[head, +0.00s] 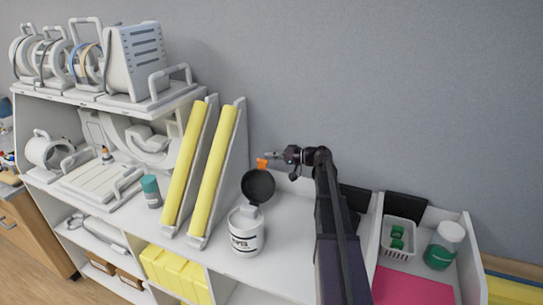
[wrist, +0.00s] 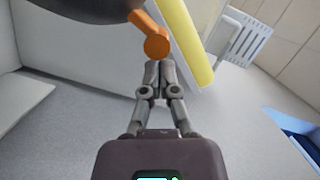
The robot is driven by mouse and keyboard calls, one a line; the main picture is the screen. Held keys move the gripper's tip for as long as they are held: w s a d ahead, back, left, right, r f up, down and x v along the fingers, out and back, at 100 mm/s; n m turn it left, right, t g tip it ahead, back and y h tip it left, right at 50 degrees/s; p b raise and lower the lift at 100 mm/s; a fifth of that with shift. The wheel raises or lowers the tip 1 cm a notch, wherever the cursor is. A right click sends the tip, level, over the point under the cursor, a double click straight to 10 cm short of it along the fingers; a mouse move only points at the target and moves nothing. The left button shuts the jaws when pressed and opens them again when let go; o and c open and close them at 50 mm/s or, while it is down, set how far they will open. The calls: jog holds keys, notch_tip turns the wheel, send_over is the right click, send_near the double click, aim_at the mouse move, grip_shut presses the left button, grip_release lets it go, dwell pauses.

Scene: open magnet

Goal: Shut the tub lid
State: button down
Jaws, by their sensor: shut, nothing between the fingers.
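The white tub (head: 246,232) with dark lettering stands upright on the white shelf top. Its lid (head: 258,186) is raised, its dark round inside facing the head camera. An orange tab (head: 262,164) sticks up at the lid's top edge. My gripper (head: 268,156) is shut and empty, with its fingertips close behind or beside the tab. In the wrist view the shut fingertips (wrist: 159,64) are just below the round end of the orange tab (wrist: 156,46), and the dark lid (wrist: 80,8) fills the top left. I cannot tell whether the fingertips touch the tab.
Yellow padded wedges (head: 216,172) lean left of the tub. A teal-capped bottle (head: 151,190) stands further left. On the right are a white basket (head: 399,236), a green bottle (head: 444,246) and a pink sheet (head: 410,288). The grey wall (head: 380,100) is behind.

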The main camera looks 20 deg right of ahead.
jog(key=shift+a+r, duration=0.1)
jog(key=shift+r, duration=0.05)
dwell(0.3)
jog(key=shift+s+a+r+n+p, duration=0.2)
jog(key=shift+s+n+p, duration=0.1)
jog(key=shift+p, duration=0.1)
jog(key=shift+a, duration=0.1)
